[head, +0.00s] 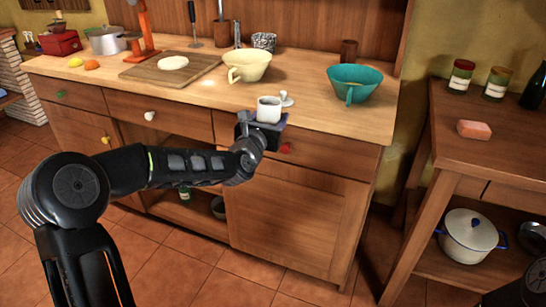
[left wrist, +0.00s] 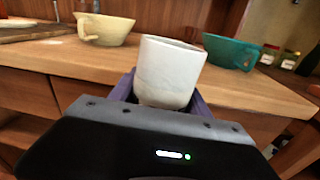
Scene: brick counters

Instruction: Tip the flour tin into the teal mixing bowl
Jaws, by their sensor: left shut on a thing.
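The flour tin (head: 268,110) looks like a small whitish cup. My left gripper (head: 264,122) is shut on it and holds it roughly upright at the counter's front edge. In the left wrist view the tin (left wrist: 168,72) stands between the purple fingers; its contents cannot be seen. The teal mixing bowl (head: 355,84) stands on the counter, to the right of and beyond the tin, apart from it. It also shows in the left wrist view (left wrist: 232,52), partly behind the tin. My right gripper is not in view; only a dark part of my arm shows at the lower right.
A cream bowl (head: 248,66) stands left of the teal bowl. A small white object (head: 286,99) lies just beyond the tin. A board (head: 150,70) with dough (head: 173,63) is farther left. A brown cup (head: 348,50) stands behind the teal bowl. Counter between the bowls is mostly clear.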

